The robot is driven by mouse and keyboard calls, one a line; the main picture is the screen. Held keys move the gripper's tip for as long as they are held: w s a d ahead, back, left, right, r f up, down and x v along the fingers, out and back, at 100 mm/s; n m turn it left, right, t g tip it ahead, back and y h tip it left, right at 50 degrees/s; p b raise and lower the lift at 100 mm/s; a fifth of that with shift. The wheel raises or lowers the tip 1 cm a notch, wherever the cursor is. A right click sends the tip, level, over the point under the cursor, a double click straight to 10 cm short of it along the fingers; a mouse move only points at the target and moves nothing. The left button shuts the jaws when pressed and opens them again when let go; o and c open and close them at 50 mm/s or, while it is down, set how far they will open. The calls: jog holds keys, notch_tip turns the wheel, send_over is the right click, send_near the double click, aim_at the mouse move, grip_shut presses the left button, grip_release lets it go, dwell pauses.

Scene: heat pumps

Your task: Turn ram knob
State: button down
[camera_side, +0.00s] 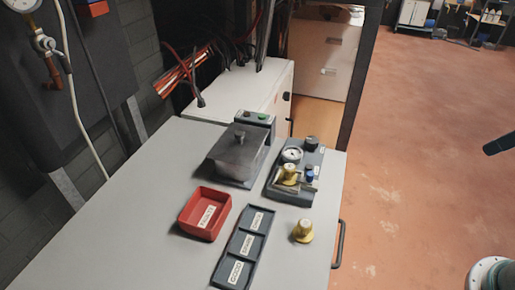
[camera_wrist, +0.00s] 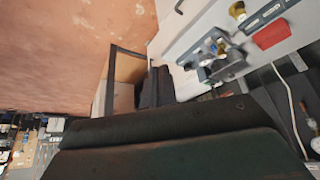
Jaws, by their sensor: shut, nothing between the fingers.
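A dark grey fixture (camera_side: 288,190) stands on the grey bench, with a black knob (camera_side: 311,143) at its back right, a white round dial (camera_side: 292,155) and a small blue knob (camera_side: 309,175). Its labels are too small to read, so I cannot tell which one is the ram knob. A yellow-brass part (camera_side: 290,173) sits at the fixture's front. In the wrist view the fixture (camera_wrist: 208,50) is up and to the right of my gripper (camera_wrist: 156,74). My gripper is shut and empty, clear of the bench items. The fingers are not clearly seen in the side view.
A grey press-like block (camera_side: 237,150) with a button box (camera_side: 256,123) stands left of the fixture. A handle (camera_side: 339,245) sticks out at the bench's right edge.

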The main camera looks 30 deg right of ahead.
jog(key=c, duration=1.5)
grip_release()
jog(key=shift+w+r, duration=0.1)
jog(key=o, duration=0.4)
jog(key=shift+w+r, duration=0.1)
jog(key=shift+w, duration=0.1)
jog(key=shift+o, duration=0.8)
jog(key=shift+w+r, duration=0.2)
jog(key=shift+w, duration=0.1)
jog(key=w+a+r+n+g, duration=0.1)
jog(key=w+n, duration=0.2)
jog(key=w, duration=0.6)
jog(key=w+a+r+n+g, duration=0.2)
jog(key=w+n, duration=0.1)
jog(key=w, duration=0.6)
jog(key=w+a+f+n+g, duration=0.1)
jog(key=w+a+f+n, duration=0.1)
jog(key=w+f, duration=0.3)
jog(key=w+a+f+n+g, duration=0.1)
jog(key=w+a+f+n, duration=0.2)
jog(key=w+f, duration=0.3)
jog(key=w, duration=0.5)
jog(key=shift+w+g, duration=0.15)
jog(key=shift+g, duration=0.15)
